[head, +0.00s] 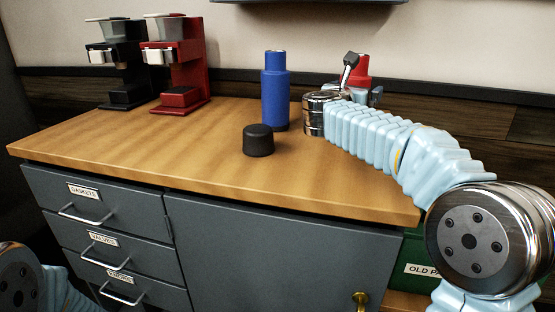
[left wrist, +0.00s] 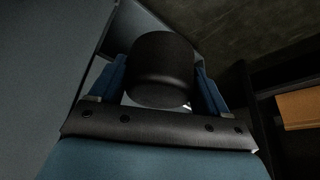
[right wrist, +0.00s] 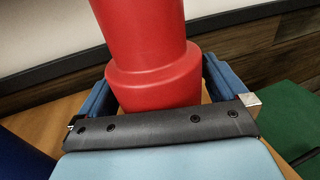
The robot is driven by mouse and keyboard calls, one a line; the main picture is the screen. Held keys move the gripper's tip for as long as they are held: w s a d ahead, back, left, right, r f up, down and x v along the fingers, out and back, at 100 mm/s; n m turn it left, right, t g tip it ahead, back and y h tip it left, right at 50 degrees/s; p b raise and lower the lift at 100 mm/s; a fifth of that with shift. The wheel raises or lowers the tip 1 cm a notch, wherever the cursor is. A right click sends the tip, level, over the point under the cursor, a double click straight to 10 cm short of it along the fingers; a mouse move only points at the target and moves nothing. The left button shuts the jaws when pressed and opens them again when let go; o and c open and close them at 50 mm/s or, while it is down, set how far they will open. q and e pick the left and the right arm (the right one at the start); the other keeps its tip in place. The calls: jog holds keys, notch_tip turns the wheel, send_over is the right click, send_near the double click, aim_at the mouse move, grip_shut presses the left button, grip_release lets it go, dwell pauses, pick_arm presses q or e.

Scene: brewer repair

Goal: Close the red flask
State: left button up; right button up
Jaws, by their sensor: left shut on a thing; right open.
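The red flask (head: 362,66) stands at the back right of the wooden counter, mostly hidden behind my right arm in the head view. In the right wrist view the red flask (right wrist: 150,55) stands between the fingers of my right gripper (right wrist: 157,82), which is open around it. My left gripper (left wrist: 160,76) is shut on a black cap (left wrist: 163,62), shown in the left wrist view, in front of a grey surface. The left gripper is outside the head view. The top of the red flask is cut off in the right wrist view.
A blue flask (head: 275,92) stands left of my right arm. Another black cap (head: 258,141) sits on the counter (head: 160,148) in front of it. A black brewer (head: 122,62) and a red brewer (head: 180,65) stand at the back left. Grey drawers (head: 100,215) are below.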

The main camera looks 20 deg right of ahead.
aim_at(358, 75)
jog(key=c, duration=1.4)
pick_arm(q)
jog(key=shift+r, duration=0.1)
jog(key=shift+r+p, duration=0.25)
jog(key=shift+p, duration=0.15)
pick_arm(e)
jog(key=shift+o, duration=0.2)
notch_tip(358, 75, up, 4)
jog(key=shift+f, duration=0.15)
pick_arm(q)
jog(key=shift+f, duration=0.2)
jog(key=shift+f+b, duration=0.85)
jog(key=shift+b, duration=0.2)
pick_arm(e)
jog(key=s+a+r, duration=0.6)
jog(key=s+r, duration=0.3)
jog(key=s, duration=0.3)
jog(key=shift+s+r, duration=0.2)
jog(key=shift+s, duration=0.2)
